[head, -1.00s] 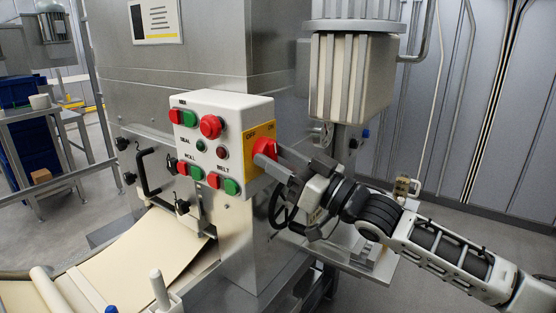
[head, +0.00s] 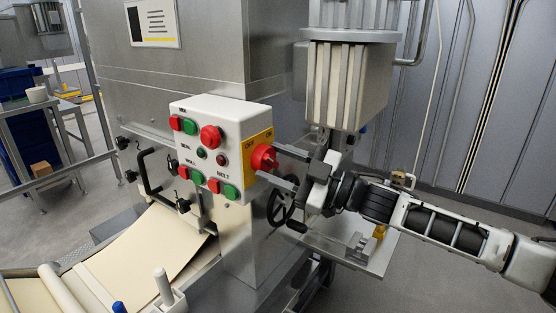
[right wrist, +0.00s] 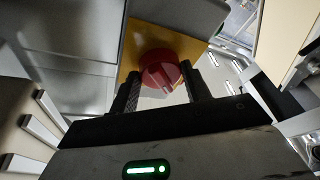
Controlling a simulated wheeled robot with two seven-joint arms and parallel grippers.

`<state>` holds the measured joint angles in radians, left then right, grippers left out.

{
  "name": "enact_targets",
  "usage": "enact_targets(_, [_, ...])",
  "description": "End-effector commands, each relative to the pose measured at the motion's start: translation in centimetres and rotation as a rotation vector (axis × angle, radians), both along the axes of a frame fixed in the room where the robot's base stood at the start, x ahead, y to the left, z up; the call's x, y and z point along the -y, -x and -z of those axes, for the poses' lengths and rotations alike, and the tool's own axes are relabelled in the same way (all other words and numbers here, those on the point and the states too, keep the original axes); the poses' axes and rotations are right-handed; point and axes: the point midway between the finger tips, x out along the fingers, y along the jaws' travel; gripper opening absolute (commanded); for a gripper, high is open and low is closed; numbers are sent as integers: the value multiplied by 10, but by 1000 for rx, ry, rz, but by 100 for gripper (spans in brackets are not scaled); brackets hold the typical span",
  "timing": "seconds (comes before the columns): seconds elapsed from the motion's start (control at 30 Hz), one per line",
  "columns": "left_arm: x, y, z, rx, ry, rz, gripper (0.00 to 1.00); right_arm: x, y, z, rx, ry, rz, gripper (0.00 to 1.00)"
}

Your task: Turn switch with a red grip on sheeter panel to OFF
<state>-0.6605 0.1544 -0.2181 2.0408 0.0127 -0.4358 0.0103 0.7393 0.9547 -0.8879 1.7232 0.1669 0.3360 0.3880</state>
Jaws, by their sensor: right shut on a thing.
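The red-grip switch (head: 262,158) sits on a yellow plate (head: 250,146) marked OFF at left and ON at right, on the right side face of the white sheeter panel (head: 232,108). I cannot tell exactly which label its grip points to. My right gripper (head: 272,162) reaches in from the right, shut on the red grip, one finger above and one below it. In the right wrist view the red grip (right wrist: 161,73) shows between the two dark fingers (right wrist: 163,88), in front of the yellow plate (right wrist: 128,62). My left gripper is not in view.
The panel's front has several red and green buttons and a red round knob (head: 210,137). A black handwheel (head: 281,203) is just below my right gripper. A ribbed box (head: 348,85) hangs above it. A dough sheet (head: 150,245) lies at lower left.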

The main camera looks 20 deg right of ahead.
Motion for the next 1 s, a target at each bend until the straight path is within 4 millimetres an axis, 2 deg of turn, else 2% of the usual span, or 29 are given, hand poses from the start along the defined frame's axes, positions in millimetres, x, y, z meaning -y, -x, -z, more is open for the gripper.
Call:
enact_targets(0.47, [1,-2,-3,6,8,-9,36,0,0,-1,12,11,-1,25])
enact_targets(0.5, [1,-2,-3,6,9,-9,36,0,0,-1,12,11,-1,56])
enact_targets(0.57, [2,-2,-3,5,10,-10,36,0,0,-1,12,10,-1,69])
enact_targets(0.87, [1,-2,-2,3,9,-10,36,1,1,0,9,10,0,69])
enact_targets(1.0, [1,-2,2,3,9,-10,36,11,8,5,6,10,2,69])
